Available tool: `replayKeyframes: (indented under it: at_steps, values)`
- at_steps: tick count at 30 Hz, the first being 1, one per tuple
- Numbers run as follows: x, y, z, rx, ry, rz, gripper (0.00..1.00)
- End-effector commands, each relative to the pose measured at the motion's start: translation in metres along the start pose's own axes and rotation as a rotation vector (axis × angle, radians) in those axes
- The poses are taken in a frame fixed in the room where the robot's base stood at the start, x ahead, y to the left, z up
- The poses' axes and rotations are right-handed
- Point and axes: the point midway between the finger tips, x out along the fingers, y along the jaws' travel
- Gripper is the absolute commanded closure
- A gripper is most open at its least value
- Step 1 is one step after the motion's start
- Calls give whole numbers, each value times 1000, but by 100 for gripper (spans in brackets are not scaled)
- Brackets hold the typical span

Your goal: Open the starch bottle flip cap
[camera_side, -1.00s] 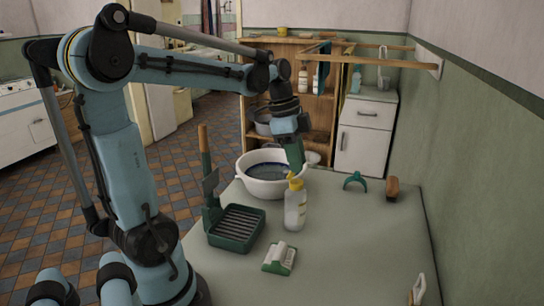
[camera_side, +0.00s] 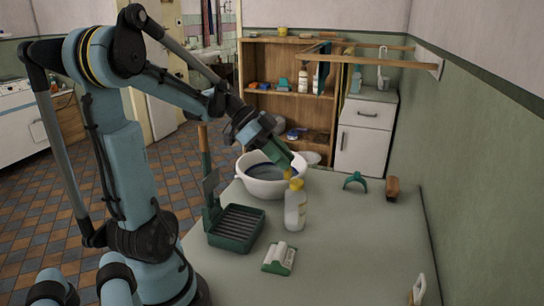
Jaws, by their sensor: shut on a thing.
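The starch bottle (camera_side: 295,210) stands upright on the table, whitish and translucent, with a yellow cap (camera_side: 296,184) on top. My gripper (camera_side: 287,172) comes down at a slant from the upper left, with its green fingers at the top of the bottle. It is shut on the yellow flip cap. A small yellow part shows at the fingertips, just above and left of the rest of the cap. The fingers hide some of it, and it is too small to tell how far the lid is tilted.
A white basin (camera_side: 246,184) stands close behind and left of the bottle. A green ribbed tray (camera_side: 238,228) lies to the left, and a green-and-white brush-like object (camera_side: 279,258) in front. A teal bracket (camera_side: 355,180) and a brown brush (camera_side: 392,188) lie at the back right.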

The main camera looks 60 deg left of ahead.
Motion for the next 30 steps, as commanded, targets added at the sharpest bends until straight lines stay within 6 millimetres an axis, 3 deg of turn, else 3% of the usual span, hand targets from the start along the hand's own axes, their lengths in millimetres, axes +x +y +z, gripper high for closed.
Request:
replayKeyframes:
  at_steps: [11, 12, 17, 26, 30]
  values:
    - [0, 0, 1, 0, 0, 1, 100]
    - [0, 0, 1, 0, 0, 1, 71]
    - [0, 0, 1, 0, 1, 1, 49]
    - [-2, 0, 1, -1, 1, 0, 49]
    - [-16, 0, 1, -2, 1, -1, 49]
